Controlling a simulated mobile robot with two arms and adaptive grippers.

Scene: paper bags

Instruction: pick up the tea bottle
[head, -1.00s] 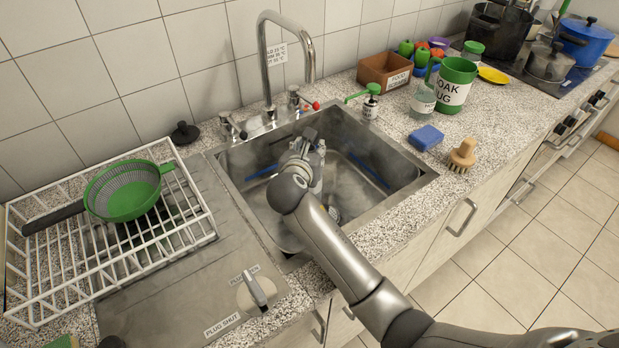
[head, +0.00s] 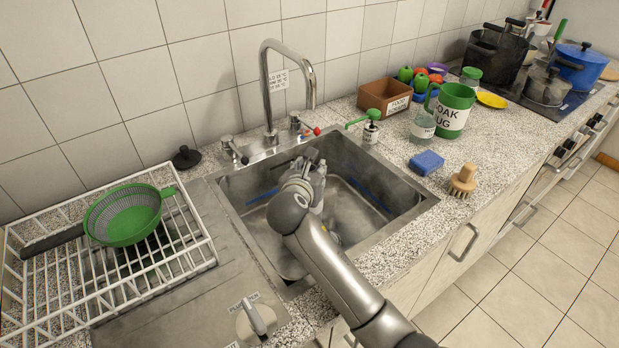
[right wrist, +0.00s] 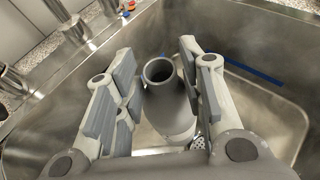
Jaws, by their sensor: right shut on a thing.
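A grey bottle (right wrist: 166,98) with a round open mouth stands between the fingers of my right gripper (right wrist: 158,78) in the right wrist view. No label can be read on it. The right gripper is shut on this bottle, a pad on either side below the mouth. In the head view my right gripper (head: 308,168) is inside the sink, near its back wall. My wrist and arm hide most of the bottle there. I cannot tell whether the bottle touches the sink floor. My left gripper is not in view.
The steel sink (head: 405,210) surrounds the gripper, with the tap (head: 271,90) behind it. A white rack (head: 60,285) with a green colander (head: 125,215) is at left. A soap pump (head: 371,130), blue sponge (head: 427,162) and brush (head: 463,180) stand right of the sink.

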